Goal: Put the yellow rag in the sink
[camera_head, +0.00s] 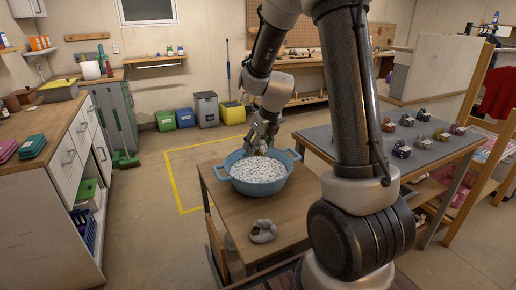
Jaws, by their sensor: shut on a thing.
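A blue round tub (236,184) with two side handles stands on a small wooden table, filled nearly to the rim with white, lumpy or foamy stuff. It is the only basin in view. My gripper (261,147) points down at the tub's far rim, over or just behind it. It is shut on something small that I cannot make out. I see no clearly yellow rag. A crumpled grey-beige thing (263,232), perhaps cloth, lies on the table in front of the tub.
The wooden table (225,210) has bare room in front of the tub. A grey-topped table (440,150) with several small dark objects stands to the right. A counter with drawers (60,150) is at left. Several bins (206,108) line the back wall.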

